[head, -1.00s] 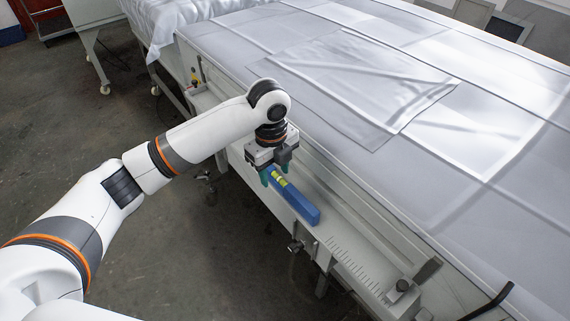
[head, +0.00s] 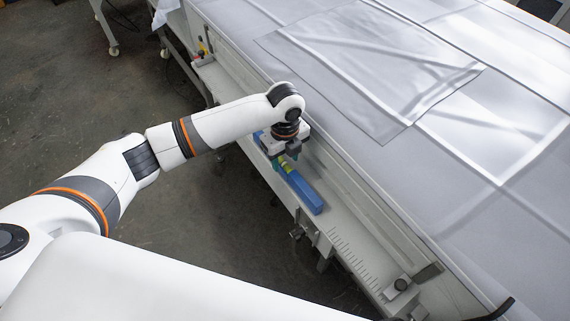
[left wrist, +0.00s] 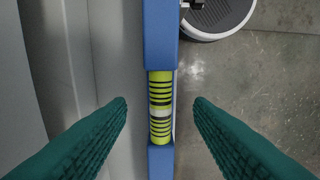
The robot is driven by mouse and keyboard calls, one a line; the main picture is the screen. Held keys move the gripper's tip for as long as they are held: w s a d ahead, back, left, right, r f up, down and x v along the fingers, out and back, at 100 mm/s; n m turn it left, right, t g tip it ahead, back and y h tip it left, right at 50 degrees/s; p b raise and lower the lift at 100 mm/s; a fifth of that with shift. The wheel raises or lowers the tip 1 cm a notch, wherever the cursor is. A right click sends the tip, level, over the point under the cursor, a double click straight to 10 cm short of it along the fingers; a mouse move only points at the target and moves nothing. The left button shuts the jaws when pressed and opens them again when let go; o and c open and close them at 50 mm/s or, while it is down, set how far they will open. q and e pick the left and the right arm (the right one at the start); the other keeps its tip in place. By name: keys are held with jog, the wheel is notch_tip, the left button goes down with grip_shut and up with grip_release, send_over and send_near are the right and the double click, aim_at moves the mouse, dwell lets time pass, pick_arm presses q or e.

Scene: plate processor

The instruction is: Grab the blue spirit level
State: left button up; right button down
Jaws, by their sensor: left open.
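The blue spirit level (head: 305,192) lies lengthwise on the narrow ledge (head: 342,244) along the side of the large machine. In the left wrist view the level (left wrist: 160,35) runs upright through the middle of the picture, with its yellow-green striped vial in the centre. My left gripper (head: 282,165) is over the level's far part, pointing down. In the left wrist view its two green fingers (left wrist: 160,108) are open, one on each side of the level near the vial, with a gap on both sides. Whether the fingertips are below its top cannot be told. My right gripper is not in view.
The machine's wide flat bed (head: 480,190) with pale sheets rises beside the ledge on the right. A black knob (head: 400,285) and a ruler scale are on the ledge's near part. Open concrete floor (head: 190,240) lies to the left.

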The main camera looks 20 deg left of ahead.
pick_arm(q)
jog(key=shift+f, duration=1.45)
jog(key=shift+c, duration=0.6)
grip_shut()
jog(key=shift+r, duration=0.1)
